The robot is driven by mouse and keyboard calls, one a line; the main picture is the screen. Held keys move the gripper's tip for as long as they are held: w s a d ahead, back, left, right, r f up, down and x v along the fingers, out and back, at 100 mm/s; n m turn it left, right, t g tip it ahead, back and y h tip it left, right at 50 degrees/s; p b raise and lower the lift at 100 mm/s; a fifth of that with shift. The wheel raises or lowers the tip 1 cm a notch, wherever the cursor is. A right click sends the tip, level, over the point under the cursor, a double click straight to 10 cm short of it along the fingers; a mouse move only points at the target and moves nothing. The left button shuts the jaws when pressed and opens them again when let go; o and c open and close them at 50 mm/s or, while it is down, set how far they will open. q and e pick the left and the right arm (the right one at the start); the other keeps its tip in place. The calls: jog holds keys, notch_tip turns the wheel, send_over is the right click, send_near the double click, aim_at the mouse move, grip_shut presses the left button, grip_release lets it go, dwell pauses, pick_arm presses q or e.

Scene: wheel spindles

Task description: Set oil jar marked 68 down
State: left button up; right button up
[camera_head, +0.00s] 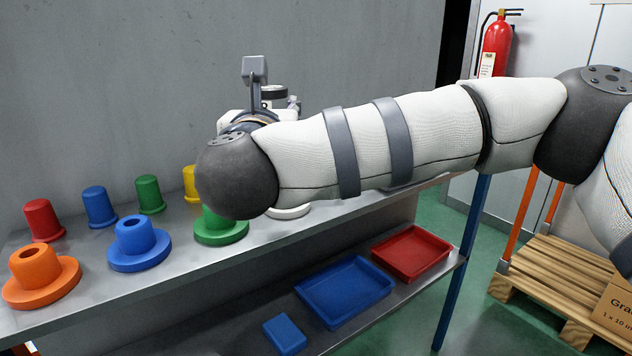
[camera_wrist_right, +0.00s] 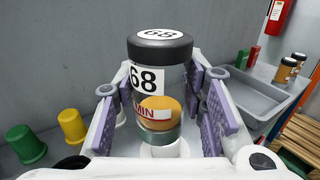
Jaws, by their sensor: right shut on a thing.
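The oil jar marked 68 (camera_wrist_right: 143,78) is a clear jar with a black lid, amber oil inside and a red MIN mark. It stands about upright between the purple pads of my right gripper (camera_wrist_right: 163,92), which is shut on it. In the head view only its dark lid (camera_head: 273,92) shows, behind my right arm. A white piece (camera_wrist_right: 165,149) shows just below the jar in the wrist view; whether they touch I cannot tell. A white rim (camera_head: 290,212) shows on the shelf under my arm. My left gripper is not in view.
The grey shelf (camera_head: 175,284) holds orange (camera_head: 40,277), blue (camera_head: 138,243) and green (camera_head: 222,230) flanged hubs, with several coloured cups behind. A grey tray (camera_wrist_right: 258,98) and amber jars (camera_wrist_right: 288,70) lie right. Blue (camera_head: 343,290) and red (camera_head: 411,253) trays sit below.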

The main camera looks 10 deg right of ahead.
jog(key=w+d+f, duration=0.2)
jog(key=d+f, duration=0.2)
jog(key=w+d+f, duration=0.2)
jog(key=d+f, duration=0.1)
jog(key=f, duration=0.1)
jog(key=w+d+f, duration=0.2)
jog(key=d+f, duration=0.2)
jog(key=shift+w+d+f, duration=0.15)
jog(key=shift+d+f, duration=0.15)
jog(key=shift+d, duration=0.05)
jog(key=shift+f, duration=0.2)
jog(key=o, duration=1.2)
jog(key=shift+o, duration=0.2)
jog(key=shift+r, duration=0.1)
